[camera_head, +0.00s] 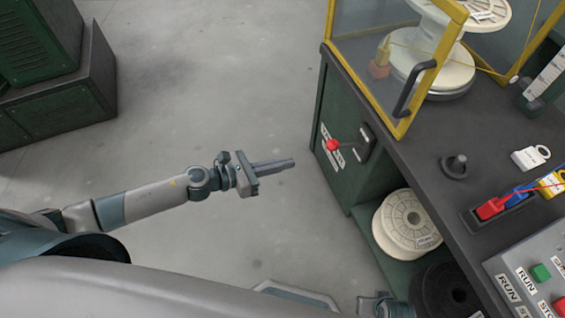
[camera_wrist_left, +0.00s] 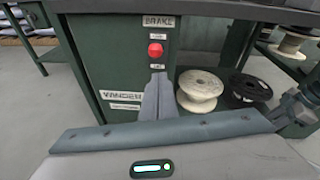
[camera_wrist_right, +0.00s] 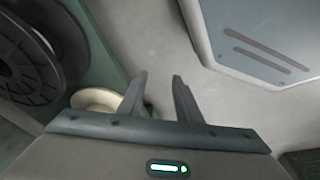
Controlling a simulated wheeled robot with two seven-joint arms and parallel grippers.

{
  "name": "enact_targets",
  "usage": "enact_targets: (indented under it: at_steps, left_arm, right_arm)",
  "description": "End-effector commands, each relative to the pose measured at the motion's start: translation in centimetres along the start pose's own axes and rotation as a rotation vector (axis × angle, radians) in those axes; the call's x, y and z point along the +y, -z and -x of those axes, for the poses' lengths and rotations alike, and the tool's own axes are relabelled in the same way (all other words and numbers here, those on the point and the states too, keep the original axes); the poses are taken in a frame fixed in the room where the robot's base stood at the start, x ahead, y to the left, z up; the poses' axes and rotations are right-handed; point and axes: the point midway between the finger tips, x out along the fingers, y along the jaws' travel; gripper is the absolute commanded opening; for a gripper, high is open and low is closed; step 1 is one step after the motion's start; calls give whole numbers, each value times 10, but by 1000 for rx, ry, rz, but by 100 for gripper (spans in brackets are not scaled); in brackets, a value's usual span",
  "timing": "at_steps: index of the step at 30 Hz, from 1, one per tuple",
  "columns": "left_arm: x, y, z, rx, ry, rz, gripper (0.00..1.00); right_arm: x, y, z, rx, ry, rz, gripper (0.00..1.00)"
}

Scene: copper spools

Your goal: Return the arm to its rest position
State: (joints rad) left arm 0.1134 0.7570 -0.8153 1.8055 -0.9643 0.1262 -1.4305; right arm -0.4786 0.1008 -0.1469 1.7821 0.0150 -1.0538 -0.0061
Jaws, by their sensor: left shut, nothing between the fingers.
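My left arm reaches in from the left in the head view. Its gripper (camera_head: 290,163) is shut and empty, over bare floor and short of the green machine cabinet. In the left wrist view its closed fingers (camera_wrist_left: 159,95) point toward the cabinet front, below a red brake knob (camera_wrist_left: 155,50). My right gripper (camera_wrist_right: 160,85) shows in its own wrist view with its two fingers apart and nothing between them. It is low beside the cabinet's shelf, with a pale spool (camera_wrist_right: 97,99) beyond it. In the head view the right gripper is mostly hidden at the bottom edge.
The cabinet (camera_head: 345,130) carries a yellow-framed guard (camera_head: 402,125) with a black handle. The red knob (camera_head: 333,146) juts from its side. White (camera_head: 407,222) and black (camera_head: 445,290) spools sit on the lower shelf. Open floor (camera_head: 220,80) lies left of the cabinet.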

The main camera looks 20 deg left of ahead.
Motion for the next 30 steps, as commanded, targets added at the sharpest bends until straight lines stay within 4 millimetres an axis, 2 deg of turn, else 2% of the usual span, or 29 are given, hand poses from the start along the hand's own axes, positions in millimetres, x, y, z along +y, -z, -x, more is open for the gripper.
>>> enact_targets:
  at_steps: [21,26,29,30]
  left_arm:
    - [2,0,0,-5,-12,38,0]
    - [14,7,-5,-32,-84,261,0]
    - [30,20,-7,-70,-172,531,0]
    - [37,30,-7,-91,-218,668,0]
  right_arm:
    - [1,0,-1,-1,-2,-2,31]
    - [-1,2,-5,16,1,0,31]
    - [-3,3,-11,36,3,1,31]
    - [-4,4,-14,47,4,2,31]
